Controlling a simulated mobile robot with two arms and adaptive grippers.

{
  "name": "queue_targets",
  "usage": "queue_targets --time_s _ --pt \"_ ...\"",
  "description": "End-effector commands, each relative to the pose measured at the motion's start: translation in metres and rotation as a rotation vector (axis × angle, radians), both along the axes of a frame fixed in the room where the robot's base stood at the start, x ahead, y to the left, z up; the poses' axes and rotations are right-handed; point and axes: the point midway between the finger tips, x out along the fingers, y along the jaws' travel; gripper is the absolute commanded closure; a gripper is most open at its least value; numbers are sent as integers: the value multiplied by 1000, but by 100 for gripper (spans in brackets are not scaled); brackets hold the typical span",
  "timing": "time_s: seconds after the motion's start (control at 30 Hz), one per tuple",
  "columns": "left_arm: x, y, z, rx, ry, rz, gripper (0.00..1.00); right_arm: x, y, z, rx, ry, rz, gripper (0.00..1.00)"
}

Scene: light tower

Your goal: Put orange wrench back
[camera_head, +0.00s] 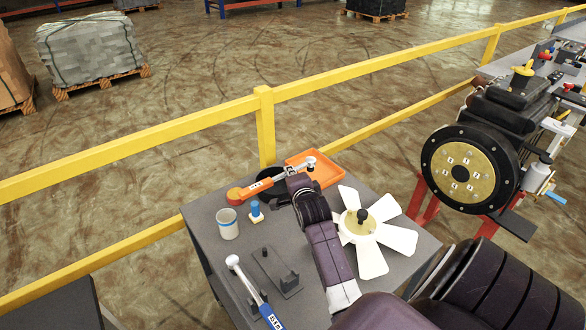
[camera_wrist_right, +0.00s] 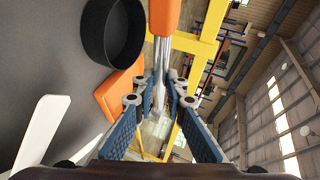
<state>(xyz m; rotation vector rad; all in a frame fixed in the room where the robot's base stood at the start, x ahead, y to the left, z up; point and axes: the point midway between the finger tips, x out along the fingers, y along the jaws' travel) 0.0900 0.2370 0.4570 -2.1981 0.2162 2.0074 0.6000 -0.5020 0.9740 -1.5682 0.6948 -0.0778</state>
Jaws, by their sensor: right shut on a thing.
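The orange wrench (camera_head: 257,187) has an orange handle and a metal shaft. It is held roughly level above the back of the grey table (camera_head: 208,258), its orange end to the left and metal head to the right. My right gripper (camera_head: 292,173) is shut around its metal shaft. In the right wrist view the wrench (camera_wrist_right: 165,18) runs between the fingertips of the gripper (camera_wrist_right: 160,88). A dark grey holder (camera_head: 275,270) lies on the table, next to a blue wrench (camera_head: 255,292). My left gripper is out of view.
An orange tray (camera_head: 327,174) and a black round container (camera_wrist_right: 112,32) are at the table's back. A white cup (camera_head: 228,225), a small blue item (camera_head: 256,212) and a white fan (camera_head: 373,250) stand around my right arm. A yellow railing (camera_head: 264,125) runs behind.

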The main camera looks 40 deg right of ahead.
Motion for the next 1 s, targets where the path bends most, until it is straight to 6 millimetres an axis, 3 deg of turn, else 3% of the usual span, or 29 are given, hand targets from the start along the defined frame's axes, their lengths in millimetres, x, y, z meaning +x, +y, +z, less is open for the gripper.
queue_targets --time_s 0.2,0.33,0.8,1.0 --pt "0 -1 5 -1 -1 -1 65 1 0 -55 -2 -2 1 100" --pt "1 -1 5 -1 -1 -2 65 1 0 -78 -3 -4 2 100" --pt "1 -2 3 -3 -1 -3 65 1 -1 -125 -3 -5 0 100" --pt "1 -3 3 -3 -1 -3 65 1 -1 -129 -4 -7 1 100"
